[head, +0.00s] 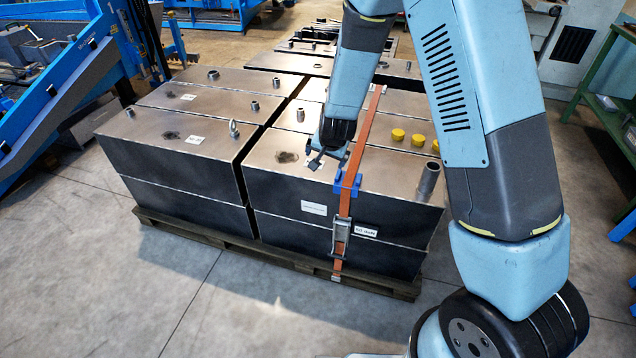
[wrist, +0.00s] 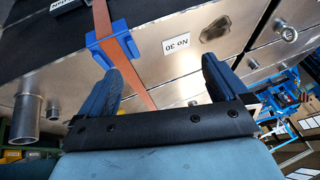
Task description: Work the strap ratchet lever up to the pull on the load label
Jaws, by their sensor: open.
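An orange strap (head: 368,135) runs over the top of the right metal box and down its front. A blue corner protector (head: 347,184) sits under it at the front top edge. The metal ratchet (head: 341,237) hangs on the strap on the front face; I cannot make out its lever angle. A small white label (head: 367,232) is right of the ratchet, its print too small to read. My gripper (head: 328,158) is open and empty above the box top, left of the strap and apart from the ratchet.
Another white label (head: 314,208) is left of the ratchet. Yellow caps (head: 417,140), a pipe stub (head: 428,180) and a lifting eye (head: 234,129) stand up from the boxes. The boxes sit on a wooden pallet (head: 205,235). The floor in front is clear.

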